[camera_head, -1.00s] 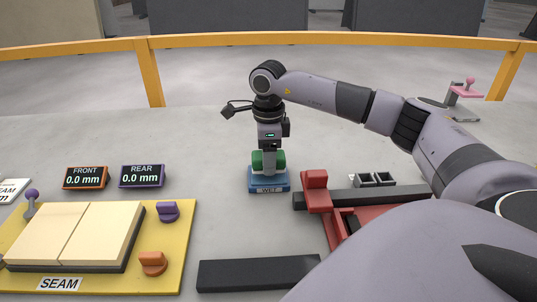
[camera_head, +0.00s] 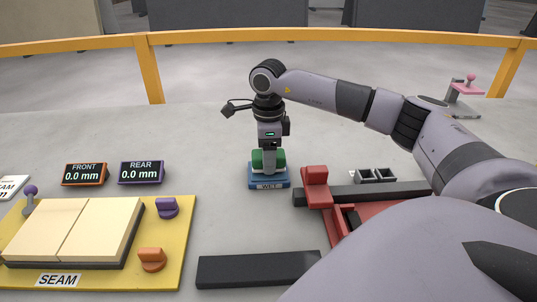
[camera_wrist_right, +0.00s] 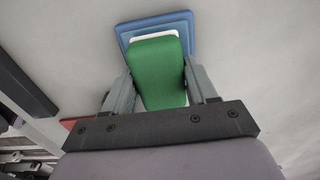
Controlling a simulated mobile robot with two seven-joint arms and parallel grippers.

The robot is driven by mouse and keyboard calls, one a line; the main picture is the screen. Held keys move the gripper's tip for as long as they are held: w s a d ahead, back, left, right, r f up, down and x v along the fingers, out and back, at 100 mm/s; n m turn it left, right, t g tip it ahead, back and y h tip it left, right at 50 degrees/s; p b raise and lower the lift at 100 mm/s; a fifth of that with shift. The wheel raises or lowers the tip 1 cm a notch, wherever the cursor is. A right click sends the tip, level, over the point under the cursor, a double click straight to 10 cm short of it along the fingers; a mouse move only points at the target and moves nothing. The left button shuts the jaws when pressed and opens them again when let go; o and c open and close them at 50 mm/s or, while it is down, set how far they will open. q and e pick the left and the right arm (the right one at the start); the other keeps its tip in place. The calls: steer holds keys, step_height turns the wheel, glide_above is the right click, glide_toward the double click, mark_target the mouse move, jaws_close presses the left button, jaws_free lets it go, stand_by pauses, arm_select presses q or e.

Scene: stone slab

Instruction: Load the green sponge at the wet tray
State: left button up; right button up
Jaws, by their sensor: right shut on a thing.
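The green sponge (camera_head: 257,160) is between the fingers of my right gripper (camera_head: 269,166), at the blue tray (camera_head: 283,182) labelled WET. In the right wrist view the green sponge (camera_wrist_right: 160,70) fills the space between the two grey fingers of my right gripper (camera_wrist_right: 162,88), which is shut on it. A white layer shows at the sponge's far edge, with the blue tray (camera_wrist_right: 130,36) beyond and below it. I cannot tell whether the sponge touches the tray's floor. My left gripper is not in view.
A yellow board (camera_head: 186,215) marked SEAM carries two cream slabs (camera_head: 75,230) and purple and orange knobs. FRONT and REAR displays (camera_head: 140,173) read 0.0 mm. A red and black fixture (camera_head: 316,188) stands right of the tray; a black bar (camera_head: 258,269) lies in front.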

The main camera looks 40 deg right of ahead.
steer(key=shift+f, duration=0.45)
steer(key=shift+f, duration=0.1)
stand_by(1.2)
steer(key=shift+r+p, duration=2.8)
steer(key=shift+r, duration=0.8)
